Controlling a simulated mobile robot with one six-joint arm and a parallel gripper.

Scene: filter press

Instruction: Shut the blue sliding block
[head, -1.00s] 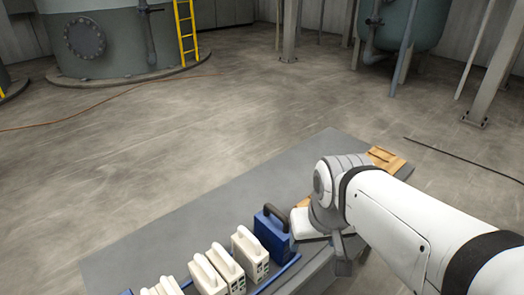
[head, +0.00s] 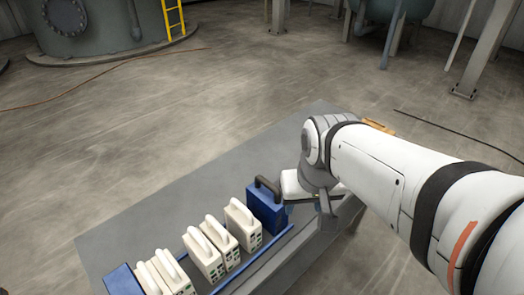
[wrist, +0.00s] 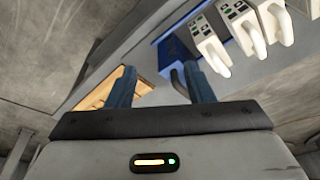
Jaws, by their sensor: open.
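The blue sliding block (head: 266,210) stands at the right end of a row of white blocks, upright, with a dark handle (head: 268,186) on top. In the wrist view the blue block (wrist: 172,56) shows beyond my fingers, and its dark handle (wrist: 179,82) appears between them, close to the right finger. My gripper (wrist: 160,70) is open, with two blue fingers and nothing held. In the head view my gripper is beside the block's right side, mostly hidden by my wrist. I cannot tell whether a finger touches the handle.
Several white handled blocks (head: 204,255) stand left of the blue one, with a gap after it. Another blue block (head: 123,281) is at the far left end. A blue rail (head: 262,256) runs along the front. The grey table (head: 160,215) is bare behind the row.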

